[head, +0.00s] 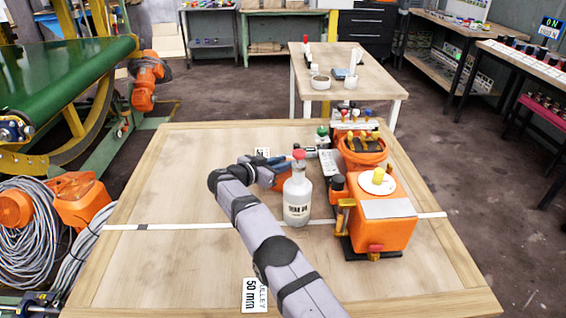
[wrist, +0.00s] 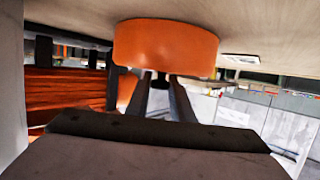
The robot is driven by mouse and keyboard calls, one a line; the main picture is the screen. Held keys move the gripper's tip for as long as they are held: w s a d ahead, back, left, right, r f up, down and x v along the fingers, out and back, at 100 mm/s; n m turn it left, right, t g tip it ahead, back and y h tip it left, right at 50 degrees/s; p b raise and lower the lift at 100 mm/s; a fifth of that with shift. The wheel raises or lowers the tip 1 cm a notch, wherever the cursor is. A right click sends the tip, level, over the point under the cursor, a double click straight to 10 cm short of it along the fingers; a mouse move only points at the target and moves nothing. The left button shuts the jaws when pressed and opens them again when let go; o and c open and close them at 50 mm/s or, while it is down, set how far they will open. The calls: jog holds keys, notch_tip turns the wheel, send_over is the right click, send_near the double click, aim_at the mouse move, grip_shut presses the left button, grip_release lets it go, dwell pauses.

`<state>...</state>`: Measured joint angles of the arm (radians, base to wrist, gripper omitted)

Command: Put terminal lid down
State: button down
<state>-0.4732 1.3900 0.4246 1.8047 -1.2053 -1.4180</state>
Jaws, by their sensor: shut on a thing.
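My gripper (wrist: 162,80) shows in the wrist view with its two dark fingers together against a rounded orange piece, which I take to be the terminal lid (wrist: 165,47). In the head view my arm reaches over the middle of the table, and my gripper (head: 278,168) is partly hidden behind a white bottle. An orange part (head: 265,178) shows beside it; I cannot tell there whether it is the lid. The orange inverter housing (head: 383,228) stands right of the bottle, with a grey plate and a white disc with a yellow knob (head: 378,182) on top.
The white bottle (head: 297,200) with a red cap stands upright close to my gripper. Behind the housing are another orange unit (head: 362,150) and a rack of coloured knobs (head: 355,120). The left side of the wooden table (head: 170,180) is clear, crossed by a white strip.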

jog(key=c, duration=1.5)
grip_release()
jog(key=shift+c, duration=0.2)
jog(key=shift+s+a+r, duration=0.1)
jog(key=shift+r, duration=0.6)
jog(key=p+v, duration=0.1)
jog(key=v, duration=1)
jog(key=shift+s+a, duration=0.2)
jog(key=shift+s, duration=0.05)
jog(key=shift+r, duration=0.15)
